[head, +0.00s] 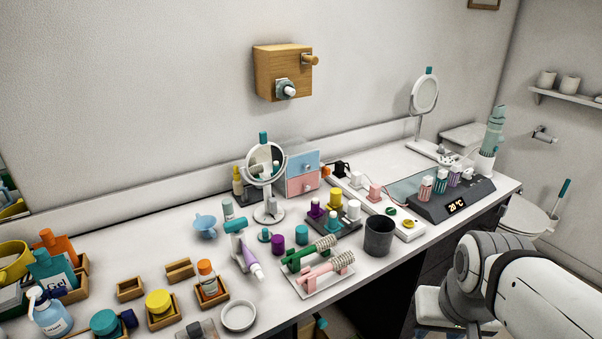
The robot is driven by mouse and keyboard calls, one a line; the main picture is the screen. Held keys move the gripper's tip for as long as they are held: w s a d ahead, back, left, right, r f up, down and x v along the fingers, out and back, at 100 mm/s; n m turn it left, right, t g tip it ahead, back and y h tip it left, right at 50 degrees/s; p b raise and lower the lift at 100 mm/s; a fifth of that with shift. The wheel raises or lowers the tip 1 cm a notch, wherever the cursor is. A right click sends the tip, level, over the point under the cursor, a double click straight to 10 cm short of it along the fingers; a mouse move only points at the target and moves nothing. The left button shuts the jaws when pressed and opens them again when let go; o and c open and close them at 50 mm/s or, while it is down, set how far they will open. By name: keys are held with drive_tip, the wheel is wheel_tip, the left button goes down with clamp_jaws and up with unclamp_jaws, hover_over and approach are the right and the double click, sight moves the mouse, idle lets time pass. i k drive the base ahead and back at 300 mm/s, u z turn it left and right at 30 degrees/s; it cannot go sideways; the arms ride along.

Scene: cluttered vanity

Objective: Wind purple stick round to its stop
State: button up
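I cannot tell for sure which thing is the purple stick. A short dark purple cylinder (278,243) stands upright on the white counter, beside a teal one (301,236). A pale purple tube (250,262) hangs tilted, cap down, from a teal and white holder (236,227) just left of it. A purple-capped bottle (316,208) stands in a dark tray behind. No stop mark is readable at this size. My arm shows at the lower right, beyond the counter's front edge and far from these things. My gripper is not in view.
Green and pink spiky rollers (318,263) lie on a white tray right of the dark purple cylinder. A dark cup (379,236) stands further right, and a round mirror (266,163) behind. A white dish (239,316) is near the front edge. The counter is crowded.

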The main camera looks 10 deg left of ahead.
sight(315, 209)
drive_tip(key=u, duration=0.25)
drive_tip(key=i, duration=0.6)
drive_tip(key=u, duration=0.25)
drive_tip(key=k, duration=0.85)
drive_tip(key=u, duration=0.2)
drive_tip(key=i, duration=0.85)
drive_tip(key=z, duration=0.05)
